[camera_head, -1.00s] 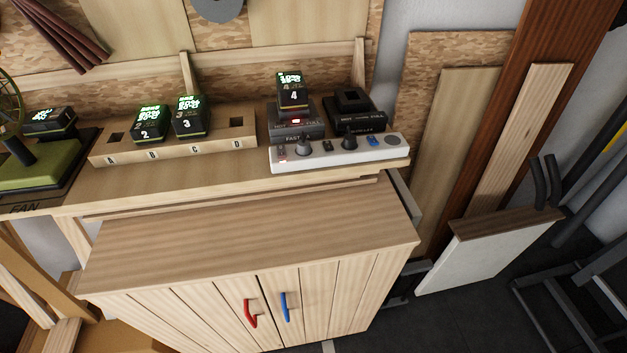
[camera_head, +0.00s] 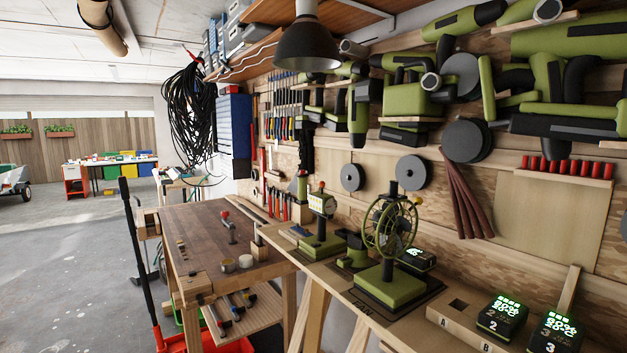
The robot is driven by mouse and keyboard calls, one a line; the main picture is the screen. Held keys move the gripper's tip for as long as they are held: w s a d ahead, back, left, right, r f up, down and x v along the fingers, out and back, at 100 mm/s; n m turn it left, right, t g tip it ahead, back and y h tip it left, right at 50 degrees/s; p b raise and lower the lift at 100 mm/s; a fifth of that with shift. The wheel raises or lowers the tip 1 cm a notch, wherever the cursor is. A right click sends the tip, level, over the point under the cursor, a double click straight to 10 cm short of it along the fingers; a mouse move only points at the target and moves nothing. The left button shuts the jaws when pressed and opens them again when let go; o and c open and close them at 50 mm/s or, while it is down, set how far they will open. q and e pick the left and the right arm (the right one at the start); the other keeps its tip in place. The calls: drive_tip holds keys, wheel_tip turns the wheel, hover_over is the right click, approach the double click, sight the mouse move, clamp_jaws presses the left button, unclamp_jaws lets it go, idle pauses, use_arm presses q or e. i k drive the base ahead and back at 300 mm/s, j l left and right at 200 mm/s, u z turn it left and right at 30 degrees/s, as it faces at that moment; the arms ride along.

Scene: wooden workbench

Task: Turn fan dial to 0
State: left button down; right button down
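The fan (camera_head: 391,235) stands on the bench, right of centre. It has a round green cage, a dark post and a green base (camera_head: 389,286) on a dark mat with lettering at its front edge. A dial on the fan is too small to make out, so its setting cannot be read. A battery (camera_head: 417,258) with a lit green display sits just behind the fan's base. Neither of my grippers is in view.
Left of the fan stands another green device (camera_head: 321,240) with a pale panel. A lower wooden workbench (camera_head: 208,238) stands to the left, with open grey floor (camera_head: 75,270) beyond.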

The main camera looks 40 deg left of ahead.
sight(393, 185)
drive_tip(key=u, duration=0.75)
drive_tip(key=j+z, duration=1)
drive_tip(key=z, duration=0.15)
drive_tip(key=k+j+z, duration=0.1)
drive_tip(key=j+z, duration=0.25)
